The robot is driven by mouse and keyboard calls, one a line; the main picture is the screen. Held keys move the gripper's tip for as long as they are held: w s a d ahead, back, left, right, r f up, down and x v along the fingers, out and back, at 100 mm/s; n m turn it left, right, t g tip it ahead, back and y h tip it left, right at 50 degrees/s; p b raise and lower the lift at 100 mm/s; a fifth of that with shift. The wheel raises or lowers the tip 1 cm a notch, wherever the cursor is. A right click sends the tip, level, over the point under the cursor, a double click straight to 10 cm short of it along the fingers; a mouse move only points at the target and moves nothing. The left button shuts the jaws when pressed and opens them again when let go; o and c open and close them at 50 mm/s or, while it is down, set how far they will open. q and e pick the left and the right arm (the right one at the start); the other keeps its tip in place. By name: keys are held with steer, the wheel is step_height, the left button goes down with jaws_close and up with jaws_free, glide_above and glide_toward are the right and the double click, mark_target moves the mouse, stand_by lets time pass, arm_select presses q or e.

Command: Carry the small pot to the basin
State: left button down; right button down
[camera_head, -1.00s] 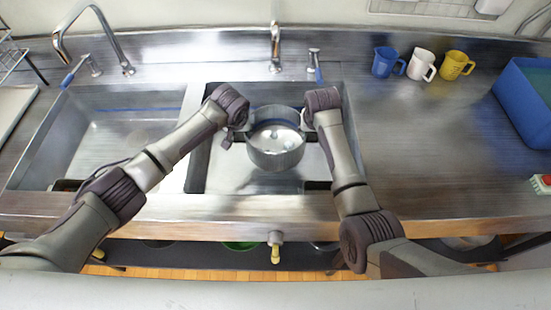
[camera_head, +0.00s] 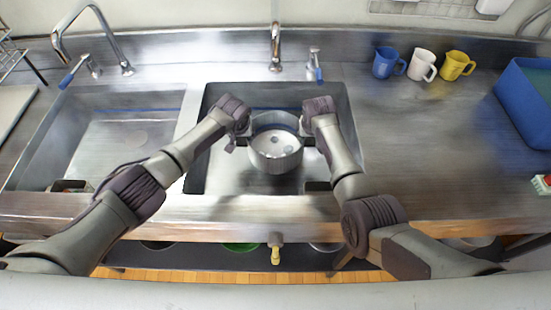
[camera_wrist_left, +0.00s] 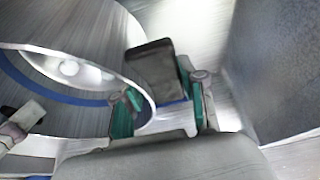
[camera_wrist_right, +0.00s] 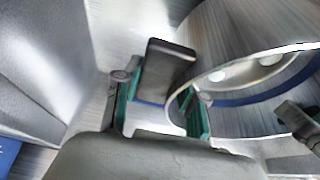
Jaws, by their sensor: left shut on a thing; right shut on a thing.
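The small pot (camera_head: 276,158) is a round metal pot with a handle on each side. It is upright within the walls of the right-hand basin (camera_head: 225,178); I cannot tell whether its bottom touches the floor. My left gripper (camera_head: 245,134) is shut on the pot's left handle. In the left wrist view the dark handle (camera_wrist_left: 153,65) stands between the green-padded fingers. My right gripper (camera_head: 306,134) is shut on the right handle, and the right wrist view shows that handle (camera_wrist_right: 167,65) between its fingers.
A tap (camera_head: 275,45) and a blue-handled lever (camera_head: 317,68) stand behind the basin. The left-hand basin (camera_head: 130,150) is mostly empty. Blue (camera_head: 384,62), white (camera_head: 421,64) and yellow (camera_head: 455,65) mugs and a blue bin (camera_head: 527,100) stand right. The counter beside the right basin is clear.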

arm_select(q)
steer(key=shift+a+f, duration=0.1)
arm_select(e)
steer(key=shift+d+f, duration=0.1)
steer(key=shift+f, duration=0.1)
